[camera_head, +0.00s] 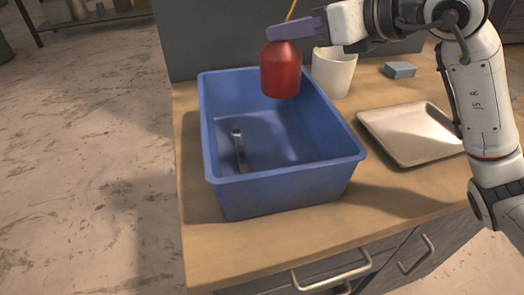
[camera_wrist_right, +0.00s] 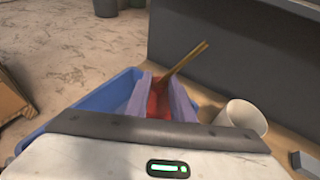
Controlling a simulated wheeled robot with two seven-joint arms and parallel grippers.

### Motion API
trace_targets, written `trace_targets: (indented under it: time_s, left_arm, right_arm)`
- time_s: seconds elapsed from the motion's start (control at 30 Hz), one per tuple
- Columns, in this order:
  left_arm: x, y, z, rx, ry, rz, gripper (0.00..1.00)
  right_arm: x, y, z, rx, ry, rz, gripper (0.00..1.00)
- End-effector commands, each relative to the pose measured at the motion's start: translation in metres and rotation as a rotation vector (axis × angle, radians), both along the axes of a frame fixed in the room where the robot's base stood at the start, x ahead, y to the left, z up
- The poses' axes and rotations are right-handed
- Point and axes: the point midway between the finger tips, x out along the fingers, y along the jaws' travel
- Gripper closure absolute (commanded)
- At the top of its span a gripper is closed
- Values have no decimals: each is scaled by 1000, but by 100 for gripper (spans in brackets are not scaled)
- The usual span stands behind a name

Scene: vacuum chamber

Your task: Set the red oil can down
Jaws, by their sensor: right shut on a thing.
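The red oil can (camera_head: 281,72) is upright, with its thin yellowish spout pointing up. My right gripper (camera_head: 293,30) is shut on its top and holds it over the far right part of the blue bin (camera_head: 290,177). In the right wrist view the can (camera_wrist_right: 157,105) shows between the two purple fingers of my right gripper (camera_wrist_right: 160,98), with its spout (camera_wrist_right: 185,62) leaning up to the right. Most of the can is hidden there by the fingers. My left gripper is not in view.
A metal tool (camera_head: 240,150) lies inside the blue bin. A white cup (camera_head: 333,72) stands right of the can. A shallow tray (camera_head: 411,133) and a small grey block (camera_head: 399,69) are on the wooden worktop (camera_head: 230,245). A grey panel (camera_head: 215,45) rises behind.

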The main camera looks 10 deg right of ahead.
Motion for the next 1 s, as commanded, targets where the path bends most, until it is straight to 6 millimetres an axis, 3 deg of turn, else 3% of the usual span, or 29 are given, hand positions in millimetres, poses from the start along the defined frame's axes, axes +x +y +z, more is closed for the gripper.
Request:
trace_targets:
  time_s: [0.3, 0.47, 0.7, 1.0]
  left_arm:
    - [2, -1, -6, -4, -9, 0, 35]
    - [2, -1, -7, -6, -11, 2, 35]
    - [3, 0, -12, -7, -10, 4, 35]
    - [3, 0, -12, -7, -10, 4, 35]
  right_arm:
    - [0, 0, -52, 3, 3, 1, 100]
    - [0, 0, -66, 1, -1, 1, 100]
    - [0, 0, -100, 1, 1, 1, 100]
    - [0, 0, -104, 2, -3, 0, 100]
